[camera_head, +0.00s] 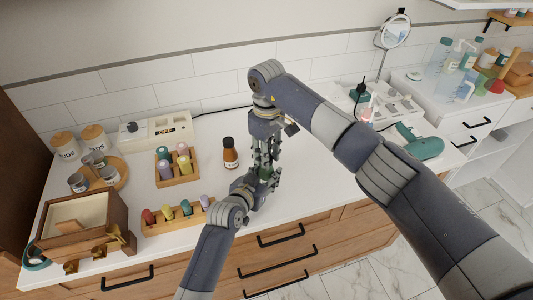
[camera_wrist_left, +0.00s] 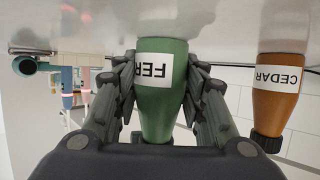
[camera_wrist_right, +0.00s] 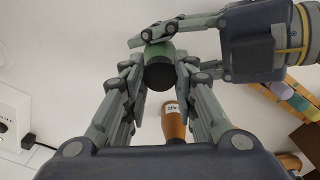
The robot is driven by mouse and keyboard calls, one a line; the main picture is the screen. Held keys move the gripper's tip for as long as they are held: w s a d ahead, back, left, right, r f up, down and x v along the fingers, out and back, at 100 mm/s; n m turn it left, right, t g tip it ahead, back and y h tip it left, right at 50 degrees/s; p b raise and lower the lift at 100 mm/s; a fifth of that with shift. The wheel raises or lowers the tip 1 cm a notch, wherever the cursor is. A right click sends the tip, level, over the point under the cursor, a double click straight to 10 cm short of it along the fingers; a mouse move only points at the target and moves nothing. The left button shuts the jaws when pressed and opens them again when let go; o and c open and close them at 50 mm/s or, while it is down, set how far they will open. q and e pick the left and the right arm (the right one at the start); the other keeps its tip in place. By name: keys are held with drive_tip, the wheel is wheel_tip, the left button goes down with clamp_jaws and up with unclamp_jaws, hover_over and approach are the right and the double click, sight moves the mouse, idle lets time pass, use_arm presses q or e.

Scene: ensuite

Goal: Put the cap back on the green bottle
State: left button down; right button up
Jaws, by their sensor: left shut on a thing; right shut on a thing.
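My left gripper (camera_head: 267,184) is shut around the body of the green bottle (camera_wrist_left: 162,105), whose white label reads "FER". In the head view only a small green patch of the bottle (camera_head: 266,173) shows between the fingers. My right gripper (camera_head: 267,160) points down from above, right over the bottle. In the right wrist view it (camera_wrist_right: 160,82) is shut on the black cap (camera_wrist_right: 160,76), which lines up with the green bottle (camera_wrist_right: 160,50) behind it. Whether the cap touches the neck is hidden by the fingers.
An amber "CEDAR" bottle (camera_head: 230,153) with a black cap stands close left of the grippers. A teal hair dryer (camera_head: 418,143) lies right. Counter between is clear.

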idle(0.3)
drive_tip(key=o, duration=0.6)
drive_tip(key=shift+o, duration=0.2)
drive_tip(key=shift+r, duration=2.25)
drive_tip(key=shift+c, duration=0.2)
